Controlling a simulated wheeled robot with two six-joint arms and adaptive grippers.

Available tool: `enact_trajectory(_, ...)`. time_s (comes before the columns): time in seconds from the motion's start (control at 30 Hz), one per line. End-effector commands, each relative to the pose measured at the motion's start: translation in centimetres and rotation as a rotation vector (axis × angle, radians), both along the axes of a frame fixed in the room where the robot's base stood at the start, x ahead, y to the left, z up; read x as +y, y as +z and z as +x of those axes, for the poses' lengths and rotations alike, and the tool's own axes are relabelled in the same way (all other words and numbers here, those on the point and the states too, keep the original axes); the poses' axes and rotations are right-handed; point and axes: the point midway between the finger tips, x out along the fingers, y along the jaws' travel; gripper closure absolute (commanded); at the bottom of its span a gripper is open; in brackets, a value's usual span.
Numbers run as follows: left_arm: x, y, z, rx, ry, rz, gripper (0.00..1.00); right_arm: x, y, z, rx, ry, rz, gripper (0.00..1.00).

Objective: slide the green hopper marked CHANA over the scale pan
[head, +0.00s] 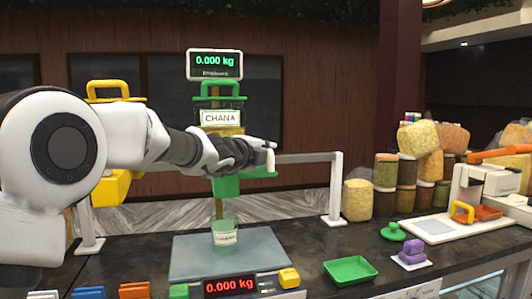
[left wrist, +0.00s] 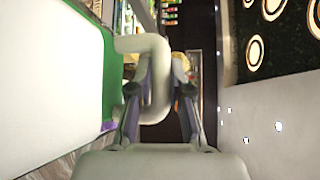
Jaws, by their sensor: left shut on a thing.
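The green hopper marked CHANA (head: 226,187) hangs from the rail, mostly hidden behind my left arm. Its white label shows above the arm and its green lower part below. In the head view it lines up above the grey scale pan (head: 190,262). A small green labelled cup (head: 225,235) stands on the pan. My left gripper (head: 262,158) is at the hopper's right side, shut on its pale handle (head: 270,160). The left wrist view shows the handle loop (left wrist: 157,75) between the fingers, beside the hopper's white and green side. My right gripper is not in view.
A yellow hopper (head: 110,190) hangs on the left of the rail (head: 335,190). Both scale displays (head: 214,64) read 0.000 kg.

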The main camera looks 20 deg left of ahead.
Motion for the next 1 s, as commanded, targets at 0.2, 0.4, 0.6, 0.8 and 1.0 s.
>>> enact_trajectory(0.2,-0.1,-0.3,0.0,0.005,0.0,0.002,0.56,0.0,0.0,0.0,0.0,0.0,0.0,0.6)
enact_trajectory(0.4,-0.1,-0.1,0.0,0.002,-0.001,0.0,0.56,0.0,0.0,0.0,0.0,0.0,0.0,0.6)
enact_trajectory(0.6,0.3,0.2,-1.7,0.002,0.0,-0.003,0.56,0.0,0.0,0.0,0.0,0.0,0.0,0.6)
enact_trajectory(0.8,0.9,0.6,-5.7,0.003,0.0,-0.001,0.56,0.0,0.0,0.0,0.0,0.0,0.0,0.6)
enact_trajectory(1.0,1.2,0.7,-7.3,0.004,-0.001,0.001,0.56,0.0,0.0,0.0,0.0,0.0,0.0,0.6)
